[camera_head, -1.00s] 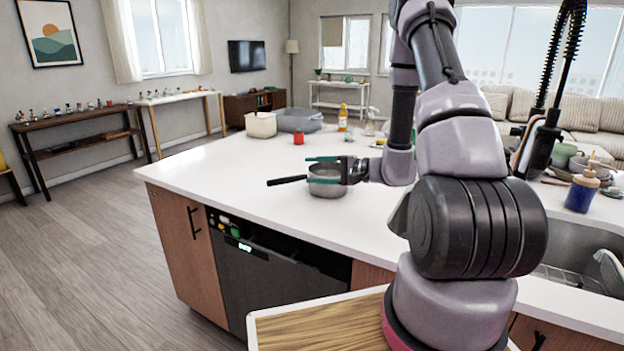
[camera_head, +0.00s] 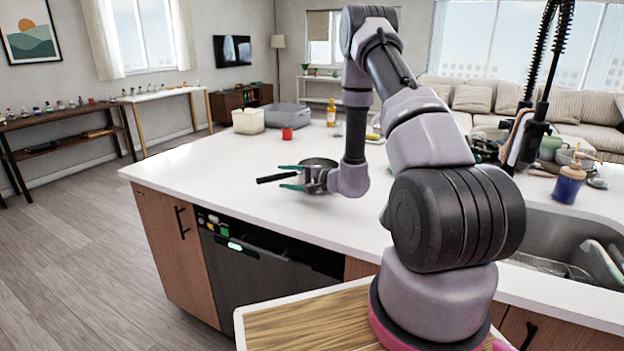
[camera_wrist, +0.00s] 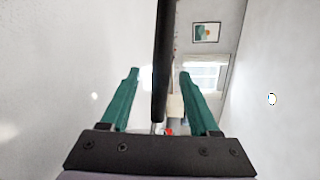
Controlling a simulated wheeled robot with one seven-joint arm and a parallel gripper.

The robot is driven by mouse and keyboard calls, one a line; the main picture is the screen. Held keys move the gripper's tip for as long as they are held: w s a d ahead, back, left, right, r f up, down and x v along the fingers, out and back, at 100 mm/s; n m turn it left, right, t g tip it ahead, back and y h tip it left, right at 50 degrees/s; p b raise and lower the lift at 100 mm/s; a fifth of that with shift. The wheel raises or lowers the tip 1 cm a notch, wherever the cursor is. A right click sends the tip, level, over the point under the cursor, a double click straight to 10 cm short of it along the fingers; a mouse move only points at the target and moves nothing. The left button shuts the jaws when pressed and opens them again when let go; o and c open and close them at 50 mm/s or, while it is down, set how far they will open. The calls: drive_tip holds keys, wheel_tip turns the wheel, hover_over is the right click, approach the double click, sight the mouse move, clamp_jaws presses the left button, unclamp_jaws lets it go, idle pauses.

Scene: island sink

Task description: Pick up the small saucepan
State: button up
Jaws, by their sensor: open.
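The small saucepan (camera_head: 319,163) stands on the white island counter, a grey metal pan with a long black handle (camera_head: 271,179) pointing left. My gripper (camera_head: 281,177), with teal fingers, is at the near side of the pan around the base of the handle, and hides part of the pan's wall. In the wrist view the black handle (camera_wrist: 162,60) runs between my gripper's two fingers (camera_wrist: 158,74), with a gap on both sides. The fingers are open and do not visibly grip it.
A red cup (camera_head: 287,133), a cream container (camera_head: 248,121), a grey tub (camera_head: 289,117) and a yellow bottle (camera_head: 331,112) stand farther back on the counter. The sink (camera_head: 560,232) is at right. The counter (camera_head: 210,170) left of the pan is clear.

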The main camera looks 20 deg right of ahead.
drive_tip(key=shift+x, duration=0.95)
clamp_jaws()
drive_tip(key=shift+d, duration=0.1)
idle(0.5)
